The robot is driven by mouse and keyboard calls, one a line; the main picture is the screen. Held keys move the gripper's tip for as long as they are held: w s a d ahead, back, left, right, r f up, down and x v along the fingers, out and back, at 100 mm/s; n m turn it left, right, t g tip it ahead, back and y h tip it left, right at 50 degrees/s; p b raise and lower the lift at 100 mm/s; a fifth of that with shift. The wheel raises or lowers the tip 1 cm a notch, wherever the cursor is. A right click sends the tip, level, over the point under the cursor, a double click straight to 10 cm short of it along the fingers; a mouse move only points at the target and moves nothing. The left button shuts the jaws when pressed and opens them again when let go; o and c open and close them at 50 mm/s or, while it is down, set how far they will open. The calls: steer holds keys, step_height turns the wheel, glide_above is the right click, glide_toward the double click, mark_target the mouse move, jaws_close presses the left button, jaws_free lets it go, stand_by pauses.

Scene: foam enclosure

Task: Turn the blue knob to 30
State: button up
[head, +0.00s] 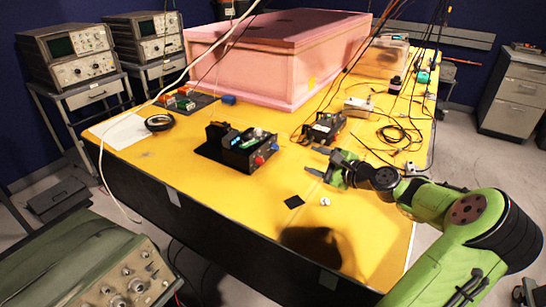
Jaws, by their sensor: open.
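A black electronic device (226,158) sits on the yellow table, left of my gripper. A small blue knob (275,147) is on its right end, beside a red knob (259,160). The blue knob's pointer and any scale marks are too small to read. My gripper (314,161) is open and empty. Its two fingers point left toward the device, a short gap right of the blue knob and not touching it.
A second black device (323,128) with cables stands just behind my gripper. A large pink foam box (275,60) fills the table's back. A small black square (294,202) and a white piece (325,202) lie in front. The yellow table's (190,185) front left is clear.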

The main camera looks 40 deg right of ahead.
mark_target(277, 148)
steer(key=b+x, duration=0.3)
steer(key=x, duration=1.1)
steer(key=shift+w+f, duration=0.2)
steer(key=shift+w, duration=0.05)
jaws_close()
steer(key=shift+r+p, duration=0.2)
steer(key=shift+p, duration=0.2)
